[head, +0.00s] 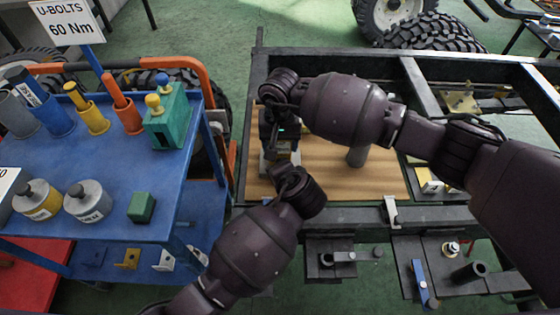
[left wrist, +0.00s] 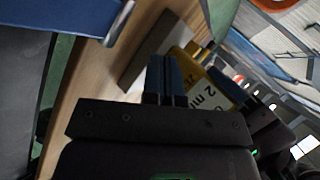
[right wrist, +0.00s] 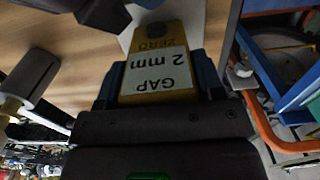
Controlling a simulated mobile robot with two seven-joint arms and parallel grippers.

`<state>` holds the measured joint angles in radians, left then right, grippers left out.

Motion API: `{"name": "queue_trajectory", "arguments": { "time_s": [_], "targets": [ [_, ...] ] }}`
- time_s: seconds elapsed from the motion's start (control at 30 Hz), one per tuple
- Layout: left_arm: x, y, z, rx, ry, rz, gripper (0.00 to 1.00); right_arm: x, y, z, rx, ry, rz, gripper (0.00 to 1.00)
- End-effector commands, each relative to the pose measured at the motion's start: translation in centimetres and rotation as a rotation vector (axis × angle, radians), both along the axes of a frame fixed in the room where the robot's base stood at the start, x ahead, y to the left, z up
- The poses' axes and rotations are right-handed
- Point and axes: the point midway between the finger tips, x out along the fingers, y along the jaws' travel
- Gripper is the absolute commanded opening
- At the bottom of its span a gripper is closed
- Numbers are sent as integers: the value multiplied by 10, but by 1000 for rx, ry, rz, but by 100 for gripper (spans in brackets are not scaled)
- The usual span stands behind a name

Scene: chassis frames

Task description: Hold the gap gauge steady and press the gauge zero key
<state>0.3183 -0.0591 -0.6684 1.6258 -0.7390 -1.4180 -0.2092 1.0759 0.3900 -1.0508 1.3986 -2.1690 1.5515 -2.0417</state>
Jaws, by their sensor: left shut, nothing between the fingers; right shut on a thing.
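The gap gauge (right wrist: 160,75) is a yellow block with a white "GAP 2 mm" label and "ZERO" printed beside a small dark round key (right wrist: 154,30). My right gripper (right wrist: 163,75) is shut on it, with one finger on each side. The gauge also shows in the left wrist view (left wrist: 212,84), partly behind my left fingers. My left gripper (left wrist: 166,62) is shut and empty, its fingertips close to the gauge's key end. I cannot tell whether they touch the key. In the head view, my wrists hide most of the gauge.
A blue cart (head: 105,160) with sockets and weights stands left.

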Motion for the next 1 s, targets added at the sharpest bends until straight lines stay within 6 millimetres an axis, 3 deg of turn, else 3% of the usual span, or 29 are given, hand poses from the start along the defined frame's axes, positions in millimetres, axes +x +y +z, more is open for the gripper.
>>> {"name": "queue_trajectory", "arguments": {
  "time_s": [1.0],
  "targets": [
    [9, 0, 0, 0, 0, 0, 0, 0, 0, 0, 0, 0, 0, 34]
  ]
}}
